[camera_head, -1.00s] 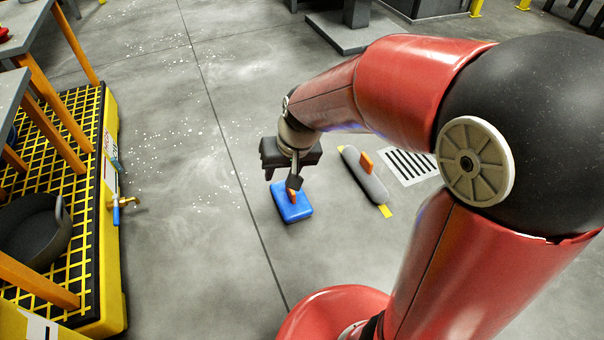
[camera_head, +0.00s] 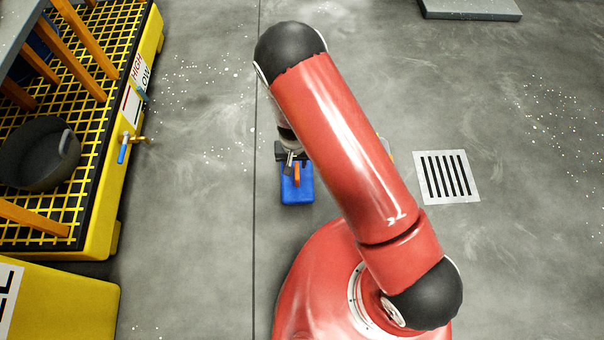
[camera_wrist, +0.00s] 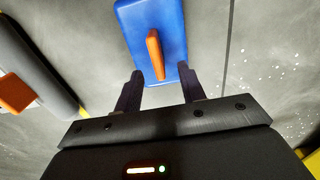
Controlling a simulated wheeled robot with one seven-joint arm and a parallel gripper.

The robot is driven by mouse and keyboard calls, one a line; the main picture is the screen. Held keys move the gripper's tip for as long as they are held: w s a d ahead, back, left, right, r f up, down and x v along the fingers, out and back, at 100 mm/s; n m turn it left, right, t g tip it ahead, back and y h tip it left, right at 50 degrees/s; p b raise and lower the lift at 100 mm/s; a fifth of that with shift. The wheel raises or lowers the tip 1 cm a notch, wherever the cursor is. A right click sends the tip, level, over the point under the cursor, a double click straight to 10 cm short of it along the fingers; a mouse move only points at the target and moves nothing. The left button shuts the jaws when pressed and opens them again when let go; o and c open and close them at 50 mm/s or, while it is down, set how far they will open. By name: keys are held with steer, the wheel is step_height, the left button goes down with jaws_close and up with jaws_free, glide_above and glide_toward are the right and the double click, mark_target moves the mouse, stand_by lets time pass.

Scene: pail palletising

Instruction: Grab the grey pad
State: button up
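The grey pad (camera_wrist: 38,62) is a long, dark grey, rounded bar with an orange handle, at the left of the wrist view. In the head view my arm hides nearly all of it. A blue pad (camera_head: 297,193) with an orange handle lies on the floor, and it also shows at the top of the wrist view (camera_wrist: 175,22). My gripper (camera_head: 290,160) is above the blue pad's far edge. In the wrist view its fingers (camera_wrist: 160,72) are apart and empty. The blue pad's handle appears between their tips without touching either.
A floor drain (camera_head: 446,176) lies at the right.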

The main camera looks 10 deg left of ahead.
mark_target(297, 170)
steer(key=f, duration=0.6)
steer(key=shift+w+d+f+b, duration=0.15)
steer(key=shift+w+d+b, duration=0.1)
steer(key=shift+b, duration=0.1)
steer(key=shift+c, duration=0.3)
jaws_close()
